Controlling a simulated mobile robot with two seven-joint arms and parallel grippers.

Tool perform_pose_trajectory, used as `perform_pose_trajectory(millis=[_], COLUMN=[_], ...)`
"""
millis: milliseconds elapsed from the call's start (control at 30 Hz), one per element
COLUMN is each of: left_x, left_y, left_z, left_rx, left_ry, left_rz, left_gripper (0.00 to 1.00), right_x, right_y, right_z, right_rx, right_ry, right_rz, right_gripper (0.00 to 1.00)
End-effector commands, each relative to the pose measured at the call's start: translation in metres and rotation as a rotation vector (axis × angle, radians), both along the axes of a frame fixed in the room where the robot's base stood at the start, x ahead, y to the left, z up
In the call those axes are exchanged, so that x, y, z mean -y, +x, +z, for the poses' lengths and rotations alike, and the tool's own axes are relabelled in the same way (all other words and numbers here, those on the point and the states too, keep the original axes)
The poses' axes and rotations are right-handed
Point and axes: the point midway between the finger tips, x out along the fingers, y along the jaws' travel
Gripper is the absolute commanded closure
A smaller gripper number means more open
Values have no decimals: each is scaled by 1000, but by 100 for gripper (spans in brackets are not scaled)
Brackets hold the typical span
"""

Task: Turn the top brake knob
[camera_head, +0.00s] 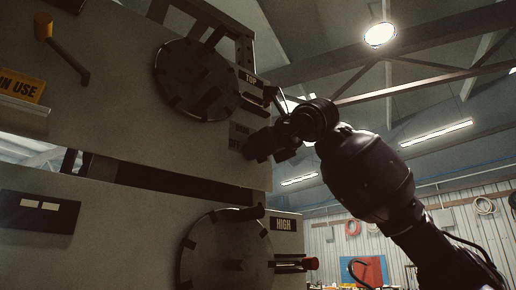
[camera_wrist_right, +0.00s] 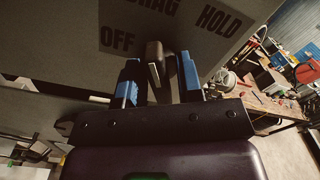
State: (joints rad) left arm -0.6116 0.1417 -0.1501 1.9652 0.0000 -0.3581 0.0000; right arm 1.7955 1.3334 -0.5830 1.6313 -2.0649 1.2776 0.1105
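The top brake knob (camera_wrist_right: 155,60) shows in the right wrist view as a dark grip standing out from the grey panel, beside a label (camera_wrist_right: 120,30) with OFF, DRAG and HOLD. My right gripper (camera_wrist_right: 158,82) has its two blue-tipped fingers apart, one on each side of the knob. Gaps seem to show between knob and fingers; contact cannot be told. In the head view my right gripper (camera_head: 265,146) is at the upper panel's right edge, below the TOP plate (camera_head: 248,78), and the knob cannot be made out clearly there. My left gripper is not in view.
A cluttered workbench (camera_wrist_right: 265,110) stands at the right in the wrist view.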

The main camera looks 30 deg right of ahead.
Motion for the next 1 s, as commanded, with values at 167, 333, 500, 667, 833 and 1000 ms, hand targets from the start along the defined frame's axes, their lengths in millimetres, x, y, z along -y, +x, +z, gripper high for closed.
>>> perform_pose_trajectory(millis=[167,333,500,667,833,1000], left_x=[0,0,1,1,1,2], left_y=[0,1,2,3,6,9], left_z=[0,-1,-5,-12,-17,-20], left_rx=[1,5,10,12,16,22], left_ry=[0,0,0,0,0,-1], left_rz=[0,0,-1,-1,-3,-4], left_gripper=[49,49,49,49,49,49], right_x=[0,0,-1,-1,-1,-1], right_y=[0,0,0,0,0,0], right_z=[0,-1,-2,-2,-2,-2], right_rx=[-1,-3,-10,-21,-33,-45], right_ry=[4,39,126,252,412,573], right_rz=[1,1,1,2,2,2], right_gripper=[90,90,90,90,90,90])
